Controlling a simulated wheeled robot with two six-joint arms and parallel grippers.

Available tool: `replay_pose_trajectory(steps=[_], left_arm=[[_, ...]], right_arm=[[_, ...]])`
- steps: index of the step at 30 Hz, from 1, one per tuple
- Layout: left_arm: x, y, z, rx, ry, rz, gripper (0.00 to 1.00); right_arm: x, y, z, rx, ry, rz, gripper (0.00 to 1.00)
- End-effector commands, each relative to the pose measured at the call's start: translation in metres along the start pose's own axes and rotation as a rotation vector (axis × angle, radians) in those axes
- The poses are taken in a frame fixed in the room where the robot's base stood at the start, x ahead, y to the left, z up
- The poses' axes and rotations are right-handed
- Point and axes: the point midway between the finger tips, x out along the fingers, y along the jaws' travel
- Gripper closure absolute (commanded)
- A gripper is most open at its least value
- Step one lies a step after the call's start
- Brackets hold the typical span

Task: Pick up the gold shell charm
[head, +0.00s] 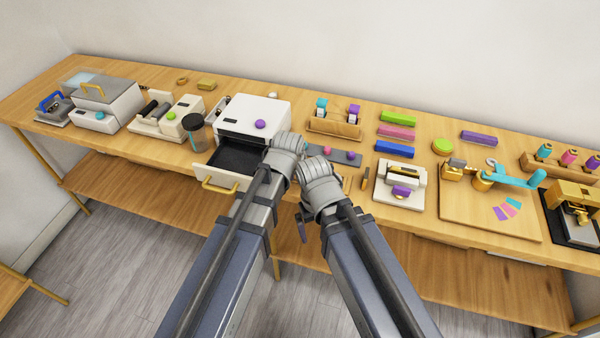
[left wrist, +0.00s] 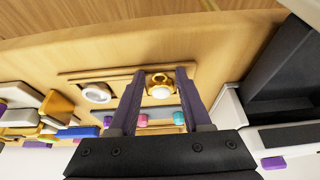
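A small gold charm (left wrist: 159,82) with a pale round part lies in a shallow wooden tray in the left wrist view; its shell shape is not clear. My left gripper (left wrist: 160,72) is open, with its two dark fingers on either side of the gold charm in the picture. I cannot tell whether they touch it. In the head view my left fingers and the charm are hidden by my arms. My right gripper (head: 302,226) shows only a dark finger part beside its wrist; its opening is hidden.
A silver round piece (left wrist: 97,92) lies beside the gold charm. A grey strip with coloured balls (head: 347,158) is behind the wrists. An open drawer (head: 222,182) of a white machine stands left. A white press with a purple piece (head: 402,191) stands right.

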Motion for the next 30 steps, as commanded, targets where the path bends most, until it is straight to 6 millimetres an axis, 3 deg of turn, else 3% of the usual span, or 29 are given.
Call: replay_pose_trajectory(steps=[2, 12, 30], left_arm=[[0.0, 0.0, -0.0001, 0.0, 0.0, 0.0, 0.62], [0.0, 0.0001, -0.0001, 0.0, 0.0, 0.0, 1.0], [-0.0021, 0.0002, -0.001, 0.0, 0.0, 0.0, 1.0]], right_arm=[[-0.0001, 0.0, 0.0, 0.0, 0.0, 0.0, 0.0], [-0.0001, 0.0, 0.0, 0.0, 0.0, 0.0, 0.0], [-0.0023, 0.0002, 0.0001, 0.0, 0.0, 0.0, 0.0]])
